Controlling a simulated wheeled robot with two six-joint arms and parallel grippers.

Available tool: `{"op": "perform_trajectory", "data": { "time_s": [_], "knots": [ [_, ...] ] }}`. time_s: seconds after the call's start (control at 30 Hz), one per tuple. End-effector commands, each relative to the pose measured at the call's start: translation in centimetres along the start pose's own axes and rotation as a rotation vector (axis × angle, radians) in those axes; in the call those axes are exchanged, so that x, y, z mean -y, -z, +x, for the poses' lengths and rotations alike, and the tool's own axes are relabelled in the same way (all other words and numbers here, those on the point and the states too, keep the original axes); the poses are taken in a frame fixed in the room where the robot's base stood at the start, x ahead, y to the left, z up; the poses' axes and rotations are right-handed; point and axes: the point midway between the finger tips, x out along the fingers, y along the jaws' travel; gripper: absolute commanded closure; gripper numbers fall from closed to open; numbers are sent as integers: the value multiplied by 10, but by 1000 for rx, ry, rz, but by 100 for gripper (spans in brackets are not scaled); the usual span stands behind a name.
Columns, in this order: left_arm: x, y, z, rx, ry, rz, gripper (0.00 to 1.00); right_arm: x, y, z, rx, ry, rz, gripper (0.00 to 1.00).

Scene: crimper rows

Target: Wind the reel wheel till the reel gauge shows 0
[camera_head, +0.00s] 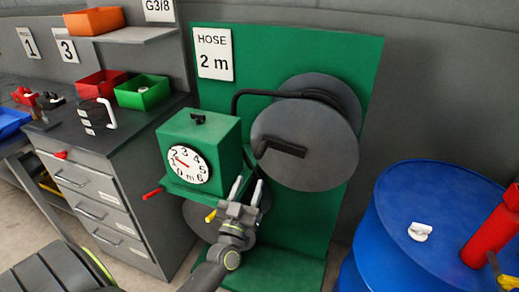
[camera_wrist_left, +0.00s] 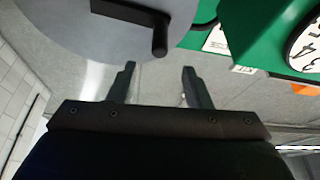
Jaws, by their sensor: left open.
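The reel wheel (camera_head: 325,160) is a large grey disc on a green panel, with a dark crank handle (camera_head: 285,147) on its face. The reel gauge (camera_head: 187,165) is a white dial on a green box; its red needle points up-left, seemingly between 1 and 2. My left gripper (camera_head: 248,182) is open and empty, below and left of the handle and in front of the reel's lower part. In the left wrist view the handle (camera_wrist_left: 160,36) stands above and beyond the open fingers (camera_wrist_left: 158,70), apart from them; the gauge (camera_wrist_left: 306,45) is cut off at right. My right gripper is out of view.
A sign (camera_head: 213,54) reads HOSE 2 m. A red lever (camera_head: 153,193) sticks out left of the gauge box. A grey drawer cabinet (camera_head: 95,200) with red and green bins stands left. A blue drum (camera_head: 415,200) with a red cylinder (camera_head: 490,230) stands right.

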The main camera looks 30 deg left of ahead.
Motion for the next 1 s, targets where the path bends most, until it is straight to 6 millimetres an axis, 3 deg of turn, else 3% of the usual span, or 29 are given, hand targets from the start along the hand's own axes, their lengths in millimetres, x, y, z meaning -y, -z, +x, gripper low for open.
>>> {"op": "perform_trajectory", "data": {
  "time_s": [0.2,0.5,0.97,1.0],
  "knots": [
    [-1,3,51,-2,-2,1,55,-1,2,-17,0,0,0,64],
    [0,1,99,0,-1,0,55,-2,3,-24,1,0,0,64],
    [0,-1,110,1,0,0,55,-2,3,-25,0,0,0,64],
    [0,-1,110,1,0,0,60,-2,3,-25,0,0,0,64]
  ]
}}
